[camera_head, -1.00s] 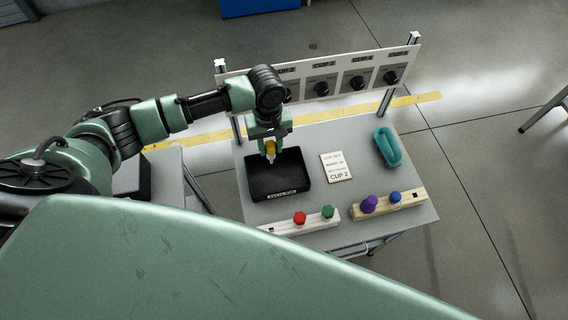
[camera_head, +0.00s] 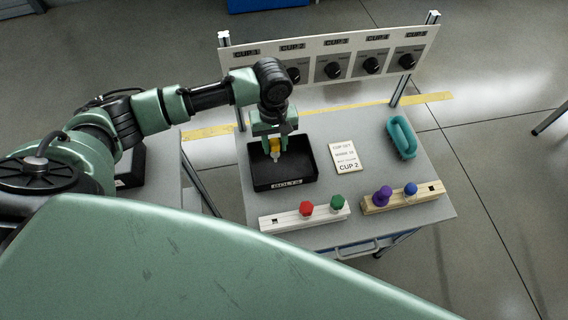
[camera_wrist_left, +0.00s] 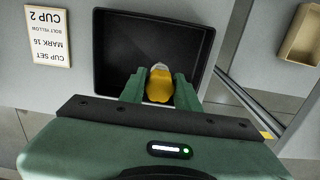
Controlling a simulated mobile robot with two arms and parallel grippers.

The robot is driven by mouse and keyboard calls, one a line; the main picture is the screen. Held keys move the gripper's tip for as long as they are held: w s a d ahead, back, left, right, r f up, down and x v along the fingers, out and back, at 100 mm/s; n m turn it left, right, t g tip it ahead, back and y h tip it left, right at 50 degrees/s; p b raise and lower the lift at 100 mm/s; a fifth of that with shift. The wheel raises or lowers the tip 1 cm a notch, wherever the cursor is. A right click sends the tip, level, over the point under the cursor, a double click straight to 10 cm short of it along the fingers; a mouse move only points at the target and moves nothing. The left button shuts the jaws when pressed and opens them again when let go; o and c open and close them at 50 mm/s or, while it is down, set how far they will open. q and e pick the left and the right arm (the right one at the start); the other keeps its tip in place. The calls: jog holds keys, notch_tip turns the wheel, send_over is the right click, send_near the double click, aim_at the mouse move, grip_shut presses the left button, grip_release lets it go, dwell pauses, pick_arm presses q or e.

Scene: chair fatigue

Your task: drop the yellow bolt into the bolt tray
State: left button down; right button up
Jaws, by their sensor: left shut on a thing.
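The yellow bolt (camera_head: 275,147) is in the jaws of my left gripper (camera_head: 274,150), which is shut on it. The bolt also shows in the left wrist view (camera_wrist_left: 159,84), with its yellow head toward the camera and a pale tip beyond, between the two green fingers (camera_wrist_left: 159,88). The bolt tray (camera_head: 284,185) is a black open box labelled BOLTS. The gripper holds the bolt over the tray, and the tray floor seen in the left wrist view (camera_wrist_left: 120,50) is bare. I cannot tell the exact height above the floor. My right gripper is not in view.
A card (camera_head: 345,154) reading CUP 2 lies right of the tray. A teal ring-shaped holder (camera_head: 402,137) stands farther right. In front are a white block (camera_head: 285,220) with red and green bolts and a wooden block (camera_head: 425,196) with purple and blue ones. A dial panel (camera_head: 325,55) stands behind.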

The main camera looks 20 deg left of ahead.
pick_arm(q)
jog(key=c, duration=0.9)
grip_release()
jog(key=shift+c, duration=0.2)
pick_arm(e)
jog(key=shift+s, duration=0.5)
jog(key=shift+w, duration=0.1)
pick_arm(q)
jog(key=shift+r, duration=0.55)
notch_tip(320, 180, up, 7)
jog(key=shift+f, duration=0.1)
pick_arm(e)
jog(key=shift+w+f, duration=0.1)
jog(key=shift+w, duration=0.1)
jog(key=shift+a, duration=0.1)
pick_arm(q)
jog(key=shift+s, duration=0.1)
